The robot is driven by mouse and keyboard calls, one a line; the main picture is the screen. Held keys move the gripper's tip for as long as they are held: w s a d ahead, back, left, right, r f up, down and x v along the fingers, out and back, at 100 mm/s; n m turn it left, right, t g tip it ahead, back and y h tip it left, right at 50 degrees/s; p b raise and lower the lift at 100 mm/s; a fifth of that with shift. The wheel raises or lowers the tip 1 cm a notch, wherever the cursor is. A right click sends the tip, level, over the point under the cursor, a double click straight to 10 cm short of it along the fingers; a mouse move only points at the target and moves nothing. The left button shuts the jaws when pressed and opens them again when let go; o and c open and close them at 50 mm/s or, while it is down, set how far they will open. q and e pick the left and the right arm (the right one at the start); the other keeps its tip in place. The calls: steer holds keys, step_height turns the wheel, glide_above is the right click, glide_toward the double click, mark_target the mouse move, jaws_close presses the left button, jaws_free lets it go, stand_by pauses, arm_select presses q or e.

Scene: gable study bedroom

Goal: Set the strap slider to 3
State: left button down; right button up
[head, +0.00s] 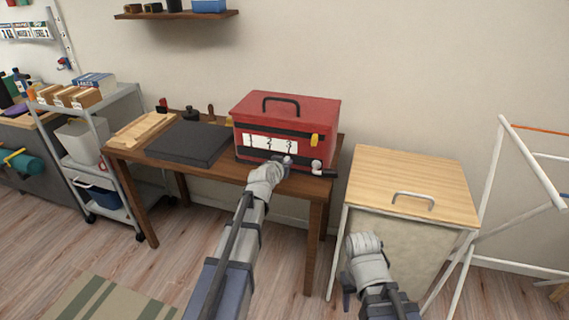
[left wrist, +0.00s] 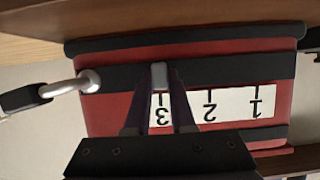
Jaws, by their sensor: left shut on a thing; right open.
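A red toolbox (head: 262,108) with a black top handle stands on the wooden table. Its front has a dark strap track and a white scale (head: 262,144) marked 1, 2, 3. In the left wrist view the scale (left wrist: 235,103) appears upside down, with 3 at the left. My left gripper (head: 284,161) is shut on the small grey strap slider (left wrist: 159,75), seen between its fingers (left wrist: 160,90). The slider lines up with the tick at 3. My right gripper (head: 350,289) is open and empty, low in front of the wooden-topped cabinet.
A dark flat case (head: 188,143) and a wooden board (head: 145,128) lie left of the toolbox. A yellow latch (head: 314,140) and a metal rod with a dark grip (left wrist: 60,90) are at the toolbox's 3 end. The cabinet (head: 415,180) stands right of the table (head: 315,210).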

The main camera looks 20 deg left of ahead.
arm_select(q)
steer(key=shift+d, duration=0.25)
steer(key=shift+a, duration=0.1)
steer(key=c, duration=0.8)
jaws_free()
steer(key=shift+o, duration=0.2)
steer(key=shift+s, duration=0.1)
steer(key=p+v, duration=0.3)
steer(key=v, duration=0.4)
steer(key=shift+s, duration=0.25)
steer(key=shift+r, duration=0.15)
